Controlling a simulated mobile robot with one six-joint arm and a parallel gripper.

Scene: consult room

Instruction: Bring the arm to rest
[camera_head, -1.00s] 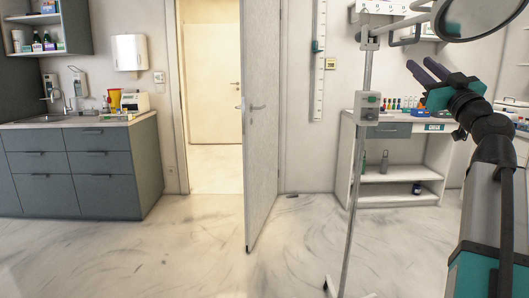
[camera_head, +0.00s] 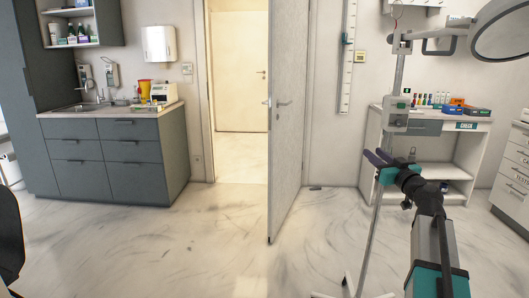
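My gripper (camera_head: 376,160) is at the right of the head view, at the end of my arm (camera_head: 428,200), which rises from the lower right. Its two dark fingers point up and to the left. They look spread slightly apart, and I see nothing between them. In the picture the fingers overlap the pole of the wheeled stand (camera_head: 379,215); I cannot tell how much space lies between them.
An open door (camera_head: 287,120) stands in the middle beside a bright doorway. Grey drawers with a sink counter (camera_head: 118,165) are at left. A white shelf desk (camera_head: 455,185) and a round lamp (camera_head: 505,35) are at right. Marble floor (camera_head: 190,240) is clear ahead.

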